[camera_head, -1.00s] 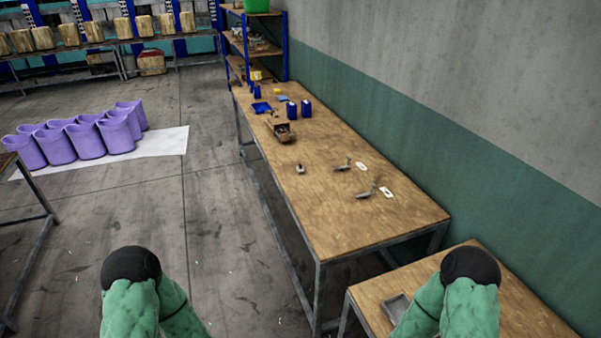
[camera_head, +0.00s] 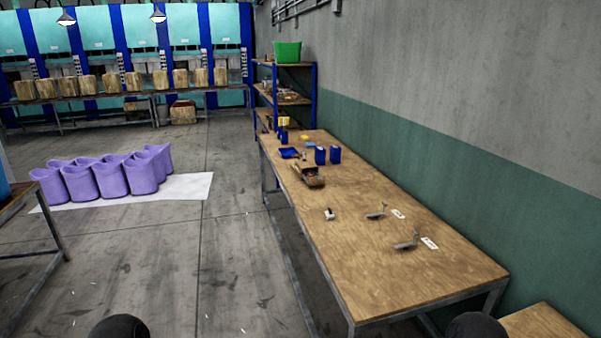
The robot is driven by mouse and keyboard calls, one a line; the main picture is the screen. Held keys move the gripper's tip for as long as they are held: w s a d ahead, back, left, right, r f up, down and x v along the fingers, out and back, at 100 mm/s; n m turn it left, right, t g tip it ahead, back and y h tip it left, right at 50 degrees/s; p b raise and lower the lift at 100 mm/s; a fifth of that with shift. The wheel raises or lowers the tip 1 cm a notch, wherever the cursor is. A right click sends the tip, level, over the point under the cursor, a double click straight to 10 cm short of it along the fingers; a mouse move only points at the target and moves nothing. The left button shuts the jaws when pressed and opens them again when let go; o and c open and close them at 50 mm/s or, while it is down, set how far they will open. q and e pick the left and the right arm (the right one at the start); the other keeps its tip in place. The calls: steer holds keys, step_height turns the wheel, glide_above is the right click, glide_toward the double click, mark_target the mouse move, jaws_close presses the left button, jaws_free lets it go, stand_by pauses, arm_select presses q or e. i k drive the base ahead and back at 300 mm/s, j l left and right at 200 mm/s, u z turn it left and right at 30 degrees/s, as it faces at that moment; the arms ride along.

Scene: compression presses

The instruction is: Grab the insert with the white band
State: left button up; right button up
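A long wooden table (camera_head: 370,270) runs along the wall on the right. On it lie two grey, bent metal-like pieces, one farther back (camera_head: 377,212) and one nearer (camera_head: 406,242). Beside them lie two white cards, a far one (camera_head: 398,214) and a near one (camera_head: 430,243). A smaller grey and white item (camera_head: 329,214) stands apart to their left. These things are too small to tell which is an insert or which bears a white band. Neither of my grippers is in view; only dark rounded parts of my arms show at the bottom edge.
An open box (camera_head: 309,176), a blue tray (camera_head: 289,153) and blue containers (camera_head: 320,156) stand farther back on the table. A shelf with a green bin (camera_head: 288,52) is behind. Purple tubs (camera_head: 110,178) stand on a white sheet at left.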

mark_target(329, 215)
steer(key=i+j+u, duration=0.35)
steer(key=i, duration=0.55)
steer(key=i+u, duration=0.3)
steer(key=i, duration=0.65)
steer(key=i+j+z, duration=0.1)
steer(key=i+z, duration=0.35)
steer(key=i+j+z, duration=0.3)
steer(key=i+z, duration=0.2)
steer(key=i+j+z, duration=0.45)
steer(key=i+j, duration=0.05)
